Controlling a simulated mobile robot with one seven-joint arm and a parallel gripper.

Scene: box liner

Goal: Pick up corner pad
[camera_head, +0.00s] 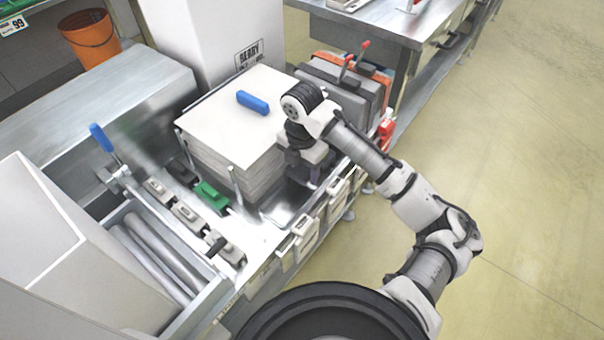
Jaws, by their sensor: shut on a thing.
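My gripper (308,182) points down at the right side of a stack of pale sheets (228,125), low over the metal tray at the bench's front. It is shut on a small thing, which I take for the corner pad. The wrist and fingers hide most of that thing, so its shape and whether it touches the tray cannot be told. No other corner pad can be clearly made out.
A blue block (253,102) lies on the stack, and thin upright posts stand at its edges. A green block (212,195) and several grey blocks sit left of it. Small bins (306,235) line the front edge. Grey cases with red-tipped levers (345,80) stand behind my wrist.

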